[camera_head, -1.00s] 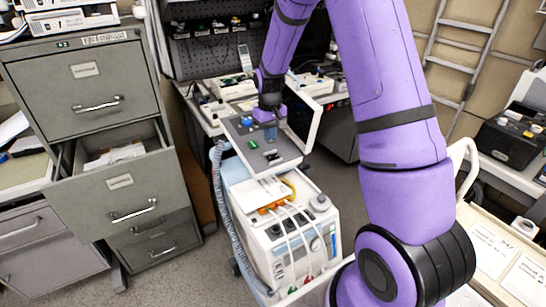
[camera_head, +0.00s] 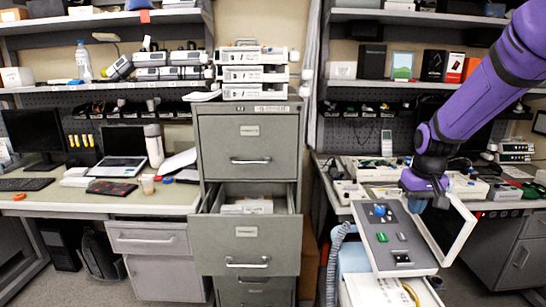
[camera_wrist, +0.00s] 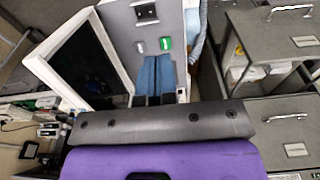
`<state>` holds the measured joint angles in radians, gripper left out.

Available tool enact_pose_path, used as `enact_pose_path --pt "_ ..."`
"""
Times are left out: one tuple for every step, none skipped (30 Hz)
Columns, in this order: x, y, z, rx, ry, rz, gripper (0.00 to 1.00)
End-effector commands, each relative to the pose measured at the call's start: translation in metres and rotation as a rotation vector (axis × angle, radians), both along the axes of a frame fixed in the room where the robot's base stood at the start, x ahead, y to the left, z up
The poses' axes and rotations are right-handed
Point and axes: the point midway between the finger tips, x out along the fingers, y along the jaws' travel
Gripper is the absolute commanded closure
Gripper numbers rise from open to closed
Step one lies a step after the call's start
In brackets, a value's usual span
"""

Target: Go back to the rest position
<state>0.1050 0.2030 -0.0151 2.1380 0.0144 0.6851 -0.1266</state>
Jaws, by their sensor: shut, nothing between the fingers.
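My purple arm reaches in from the right in the head view. My gripper (camera_head: 416,207) points down by the right edge of the grey panel (camera_head: 375,247) on top of the medical machine. The panel carries a blue knob, a green switch and a dark socket. In the wrist view my two blue fingers (camera_wrist: 156,78) lie close together with nothing held, in front of the panel (camera_wrist: 182,18). I cannot tell whether the fingertips touch the panel.
A tilted white-framed screen (camera_head: 448,225) stands close to my gripper. A grey filing cabinet (camera_head: 249,145) with an open drawer (camera_head: 246,245) is to the left. A stack of white pumps (camera_head: 254,75) sits on it. A cluttered bench (camera_head: 328,205) lies behind the machine.

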Motion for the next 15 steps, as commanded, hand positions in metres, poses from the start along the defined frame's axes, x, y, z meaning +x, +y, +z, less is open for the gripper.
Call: enact_pose_path --pt "-0.011 0.004 0.017 -0.001 -0.022 0.001 1.0" --pt "-0.017 0.006 0.025 -0.001 -0.03 0.001 1.0" --pt "-0.025 0.009 0.035 -0.002 -0.042 0.001 1.0" --pt "-0.032 0.011 0.043 -0.002 -0.051 0.002 1.0" --pt "-0.038 0.014 0.05 -0.002 -0.061 0.002 1.0" --pt "-0.047 0.017 0.059 -0.003 -0.073 0.003 1.0" --pt "-0.055 0.018 0.066 -0.003 -0.081 0.003 1.0" --pt "-0.061 0.02 0.073 -0.003 -0.091 0.003 1.0" --pt "-0.071 0.023 0.081 -0.003 -0.104 0.003 1.0" --pt "-0.078 0.025 0.086 -0.003 -0.113 0.003 1.0" --pt "-0.086 0.027 0.092 -0.003 -0.122 0.003 1.0" --pt "-0.096 0.029 0.099 -0.003 -0.133 0.003 1.0" --pt "-0.103 0.031 0.104 -0.003 -0.142 0.004 1.0" --pt "-0.11 0.032 0.109 -0.003 -0.152 0.004 1.0" --pt "-0.121 0.035 0.115 -0.002 -0.164 0.004 1.0"
